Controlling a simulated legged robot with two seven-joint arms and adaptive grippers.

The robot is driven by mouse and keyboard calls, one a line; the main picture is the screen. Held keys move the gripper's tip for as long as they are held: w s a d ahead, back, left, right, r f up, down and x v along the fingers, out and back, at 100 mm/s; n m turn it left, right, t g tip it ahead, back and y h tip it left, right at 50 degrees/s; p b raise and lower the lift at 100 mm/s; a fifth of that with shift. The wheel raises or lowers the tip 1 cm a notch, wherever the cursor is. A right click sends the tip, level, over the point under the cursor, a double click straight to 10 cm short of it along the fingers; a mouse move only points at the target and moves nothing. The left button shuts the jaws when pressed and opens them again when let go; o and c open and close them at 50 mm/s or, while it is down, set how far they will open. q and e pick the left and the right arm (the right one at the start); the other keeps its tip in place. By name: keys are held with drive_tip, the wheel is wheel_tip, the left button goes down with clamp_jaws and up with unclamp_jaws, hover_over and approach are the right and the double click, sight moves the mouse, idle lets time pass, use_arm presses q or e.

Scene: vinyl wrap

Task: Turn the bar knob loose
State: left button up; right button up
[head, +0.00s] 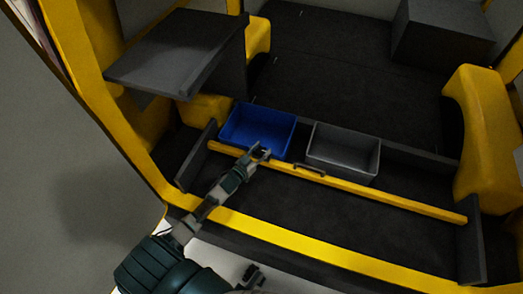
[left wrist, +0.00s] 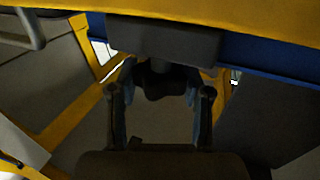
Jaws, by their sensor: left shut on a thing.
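The yellow bar (head: 370,190) runs across the front of the van's cargo floor and carries a dark handle (head: 310,171) near its middle. My left gripper (head: 262,152) is at the bar's left part, in front of the blue bin. In the left wrist view, the dark bar knob (left wrist: 164,84) sits under a dark block below the yellow bar (left wrist: 220,10). The left gripper's fingers (left wrist: 162,100) are on both sides of the knob, shut on it. In the head view the gripper hides the knob. A small dark part at the bottom edge may be my right gripper (head: 251,276).
A blue bin (head: 262,112) and a grey bin (head: 343,140) stand behind the bar. A dark shelf (head: 165,55) juts out above left. Dark end plates (head: 470,240) flank the bar, and yellow wheel-arch covers (head: 485,130) stand at the sides. The floor in front is clear.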

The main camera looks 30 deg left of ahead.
use_arm(q)
drive_tip(key=shift+f, duration=0.2)
idle(0.4)
drive_tip(key=o, duration=1.2)
drive_tip(key=shift+r, duration=0.1)
drive_tip(key=s, duration=0.8)
drive_tip(key=s+a, duration=0.1)
drive_tip(key=s, duration=0.3)
drive_tip(key=shift+a, duration=0.1)
